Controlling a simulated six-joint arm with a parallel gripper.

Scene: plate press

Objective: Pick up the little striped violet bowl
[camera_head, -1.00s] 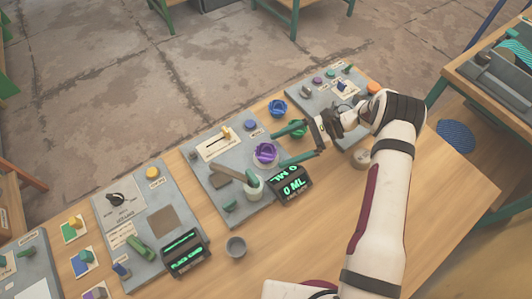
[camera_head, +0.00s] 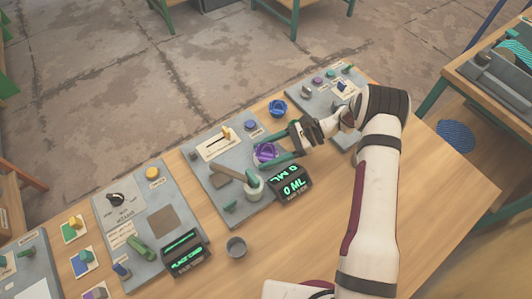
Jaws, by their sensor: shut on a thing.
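The little striped violet bowl (camera_head: 264,153) sits on the grey panel with the 0 ML display, near its right edge. My gripper (camera_head: 268,150) reaches in from the right with its two green fingers on either side of the bowl, shut on it. The fingers cover part of the bowl's far and near sides. I cannot tell whether the bowl is clear of the panel.
A blue bowl (camera_head: 278,107) stands just behind my gripper. A lit display (camera_head: 292,188) and a white cup-like part with a green handle (camera_head: 253,187) are close to the near finger. A grey cup (camera_head: 236,247) stands on the wooden table (camera_head: 330,230) in front.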

